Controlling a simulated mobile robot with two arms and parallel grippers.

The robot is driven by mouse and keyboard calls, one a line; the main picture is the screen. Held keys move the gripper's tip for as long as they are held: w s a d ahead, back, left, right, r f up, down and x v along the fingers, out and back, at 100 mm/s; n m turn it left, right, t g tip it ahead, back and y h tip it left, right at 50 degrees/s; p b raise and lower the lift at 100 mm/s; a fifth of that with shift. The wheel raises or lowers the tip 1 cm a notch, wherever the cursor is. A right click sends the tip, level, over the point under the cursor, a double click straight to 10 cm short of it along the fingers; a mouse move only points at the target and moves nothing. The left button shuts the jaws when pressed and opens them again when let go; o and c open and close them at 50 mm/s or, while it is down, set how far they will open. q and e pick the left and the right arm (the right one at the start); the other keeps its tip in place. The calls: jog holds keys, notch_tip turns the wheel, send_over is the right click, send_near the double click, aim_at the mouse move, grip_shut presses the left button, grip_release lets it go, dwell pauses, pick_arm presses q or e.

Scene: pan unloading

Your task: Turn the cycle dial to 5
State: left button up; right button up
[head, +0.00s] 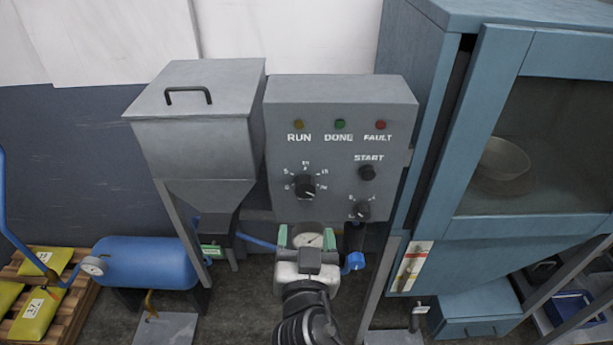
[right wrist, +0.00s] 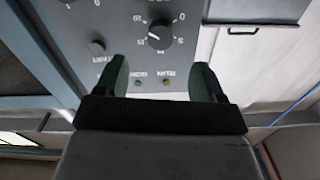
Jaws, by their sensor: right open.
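The cycle dial (head: 305,186) is a black knob on the grey control panel, ringed by numbers from 0 to 20. In the right wrist view the dial (right wrist: 160,34) appears upside down, and its white mark seems to point toward 15. My right gripper (head: 306,238) is below the dial in the head view. Its green-padded fingers are open and empty, apart from the dial. In the wrist view the open fingers (right wrist: 160,80) frame the panel edge near the lamps, with the dial beyond them. My left gripper is not in view.
The panel (head: 340,95) also has a START button (head: 367,172), a smaller knob (head: 361,209) and RUN, DONE and FAULT lamps. A grey hopper (head: 195,140) stands close on the left, a blue cabinet (head: 400,60) on the right. A blue tank (head: 150,262) is lower left.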

aim_at(305, 191)
jog(key=w+p, duration=0.1)
jog(key=w, duration=0.2)
jog(key=w+r+p, duration=0.1)
jog(key=w+p, duration=0.1)
jog(key=w, duration=0.1)
jog(key=w+p, duration=0.1)
jog(key=w, duration=0.3)
jog(key=shift+r, duration=0.15)
jog(key=shift+w+p, duration=0.35)
jog(key=shift+w, duration=0.15)
jog(key=c, duration=0.9)
